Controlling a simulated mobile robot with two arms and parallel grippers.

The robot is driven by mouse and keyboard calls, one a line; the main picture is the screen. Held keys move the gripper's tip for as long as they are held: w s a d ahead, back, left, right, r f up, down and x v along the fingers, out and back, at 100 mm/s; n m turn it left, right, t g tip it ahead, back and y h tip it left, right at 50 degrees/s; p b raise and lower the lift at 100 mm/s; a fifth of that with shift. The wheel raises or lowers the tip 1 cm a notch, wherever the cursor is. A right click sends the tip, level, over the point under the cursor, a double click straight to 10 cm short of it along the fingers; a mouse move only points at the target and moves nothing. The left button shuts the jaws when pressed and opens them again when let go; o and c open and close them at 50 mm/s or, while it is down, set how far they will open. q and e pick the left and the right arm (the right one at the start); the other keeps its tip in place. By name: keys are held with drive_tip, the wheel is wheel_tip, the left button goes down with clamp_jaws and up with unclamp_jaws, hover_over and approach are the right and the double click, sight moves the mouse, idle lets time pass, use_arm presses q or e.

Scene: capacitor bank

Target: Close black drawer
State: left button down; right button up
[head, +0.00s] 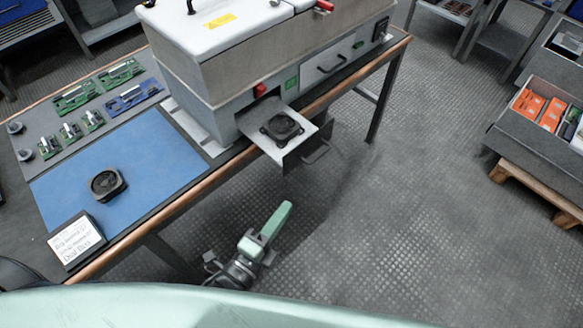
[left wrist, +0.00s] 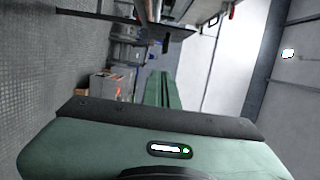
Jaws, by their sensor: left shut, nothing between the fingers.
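The drawer (head: 297,146) is pulled out of the front of the grey-and-white machine (head: 215,75). It has a light metal top, a dark front and a handle (head: 317,153). A black square part with a round middle (head: 282,127) lies on it. My left gripper (head: 286,207) is shut and empty, out over the floor in front of the bench. In the head view it is below the drawer and apart from it. Its green fingers (left wrist: 163,77) lie together in the left wrist view. I cannot pick out the drawer surely there. My right gripper is not in view.
The bench (head: 350,73) carries a blue mat (head: 120,188) with another black part (head: 107,184), several circuit boards (head: 86,95) and a white sign (head: 76,241). A bin with orange boxes (head: 528,105) stands at the right. The floor between is clear.

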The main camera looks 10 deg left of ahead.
use_arm(q)
drive_tip(key=w+p, duration=0.2)
drive_tip(key=w, duration=0.9)
drive_tip(key=shift+w+d+r, duration=0.25)
drive_tip(key=shift+w+d, duration=0.05)
drive_tip(key=shift+w, duration=0.05)
